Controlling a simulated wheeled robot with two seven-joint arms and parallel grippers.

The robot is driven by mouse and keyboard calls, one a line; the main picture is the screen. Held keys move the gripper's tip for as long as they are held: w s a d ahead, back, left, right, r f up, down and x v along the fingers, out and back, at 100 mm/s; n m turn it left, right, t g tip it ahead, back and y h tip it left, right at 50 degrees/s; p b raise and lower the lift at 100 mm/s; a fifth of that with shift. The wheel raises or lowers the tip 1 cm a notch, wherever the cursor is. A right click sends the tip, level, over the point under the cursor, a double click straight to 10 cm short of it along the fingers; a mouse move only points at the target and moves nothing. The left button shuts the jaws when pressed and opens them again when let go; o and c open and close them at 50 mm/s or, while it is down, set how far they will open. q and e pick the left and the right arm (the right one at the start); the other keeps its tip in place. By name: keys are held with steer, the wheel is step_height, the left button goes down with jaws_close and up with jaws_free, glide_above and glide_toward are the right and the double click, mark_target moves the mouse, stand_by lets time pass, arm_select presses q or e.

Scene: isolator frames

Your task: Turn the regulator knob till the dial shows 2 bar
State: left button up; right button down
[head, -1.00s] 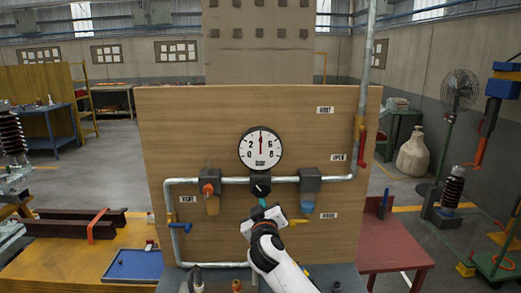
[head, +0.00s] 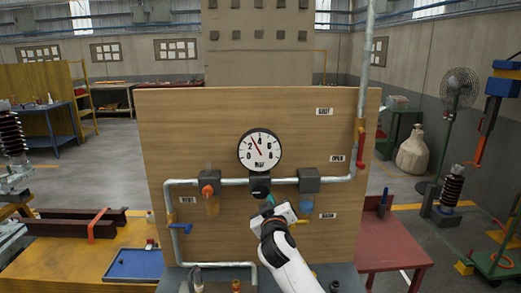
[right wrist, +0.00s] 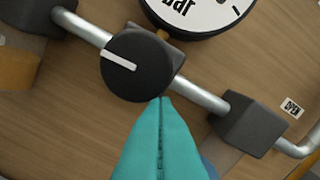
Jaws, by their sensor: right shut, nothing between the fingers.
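The round white dial (head: 259,151) marked bar is on the wooden panel. Its red needle points up and left, between the 2 and the top of the scale. The black regulator knob (head: 260,188) sits just below it on the pipe. In the right wrist view the knob (right wrist: 135,65) shows a white mark pointing up-left. My right gripper (head: 268,203) is at the knob's lower right. Its teal fingers (right wrist: 163,102) are shut and empty, tips at the knob's lower rim; I cannot tell whether they touch it. My left gripper is not in view.
An orange-topped fitting (head: 209,190) and a dark block with a blue bowl (head: 309,181) flank the knob on the pipe (head: 235,181). A red-handled valve (head: 361,148) is at right, a blue-handled one (head: 181,227) at lower left.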

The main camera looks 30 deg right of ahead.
steer(key=shift+r, duration=0.1)
stand_by(0.6)
steer(key=p+v, duration=0.1)
steer(key=v, duration=0.5)
steer(key=shift+s+d+f, duration=0.2)
steer(key=shift+f, duration=0.05)
steer(key=shift+a, duration=0.1)
steer(key=w+d+f, duration=0.1)
steer(key=w, duration=0.5)
steer(key=shift+d+f, duration=0.15)
steer(key=shift+d, duration=0.25)
stand_by(0.7)
steer(key=shift+w+a+r+p, duration=0.15)
steer(key=shift+r+p, duration=0.15)
steer(key=shift+r, duration=0.2)
stand_by(0.7)
